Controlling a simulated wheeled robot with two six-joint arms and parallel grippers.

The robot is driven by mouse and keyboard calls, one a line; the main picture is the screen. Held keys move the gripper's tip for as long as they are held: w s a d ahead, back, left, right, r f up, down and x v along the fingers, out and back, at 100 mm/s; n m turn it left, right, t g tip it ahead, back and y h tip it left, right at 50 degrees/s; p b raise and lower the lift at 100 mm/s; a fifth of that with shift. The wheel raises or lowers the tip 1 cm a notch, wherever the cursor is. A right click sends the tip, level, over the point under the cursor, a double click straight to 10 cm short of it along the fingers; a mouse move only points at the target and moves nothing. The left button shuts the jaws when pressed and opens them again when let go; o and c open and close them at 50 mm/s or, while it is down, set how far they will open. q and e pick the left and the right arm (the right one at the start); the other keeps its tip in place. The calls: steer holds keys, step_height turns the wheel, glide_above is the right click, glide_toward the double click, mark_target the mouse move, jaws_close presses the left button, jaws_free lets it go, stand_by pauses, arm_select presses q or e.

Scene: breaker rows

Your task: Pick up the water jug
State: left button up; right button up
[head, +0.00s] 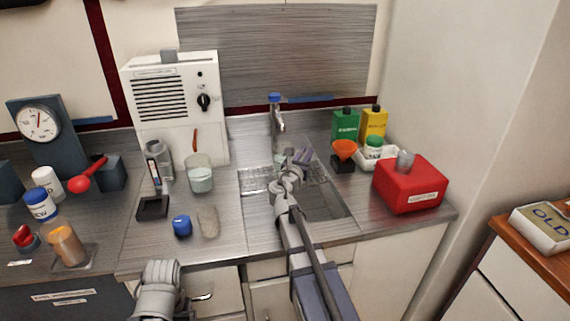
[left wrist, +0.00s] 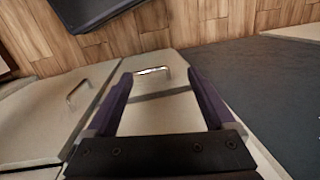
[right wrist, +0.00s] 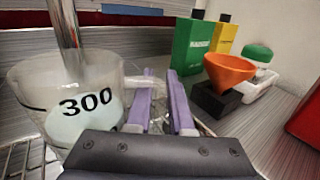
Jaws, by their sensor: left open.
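The water jug (right wrist: 88,115) is a translucent cup with a black "300" mark and a handle on its right side. It stands in the sink under the tap, upright, with pale contents showing through the wall. In the head view my right gripper (head: 297,156) reaches into the sink and mostly hides the jug. In the right wrist view my right gripper's purple fingers (right wrist: 162,78) are close together around the jug's handle. My left gripper (left wrist: 158,78) is open and empty, low in front of the cabinet doors.
Right of the sink stand an orange funnel (head: 344,149), a green bottle (head: 345,126), a yellow bottle (head: 374,124) and a red box (head: 410,186). A beaker (head: 200,178) and a blue cap (head: 182,225) stand left.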

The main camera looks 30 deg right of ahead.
jaws_close()
stand_by(1.4)
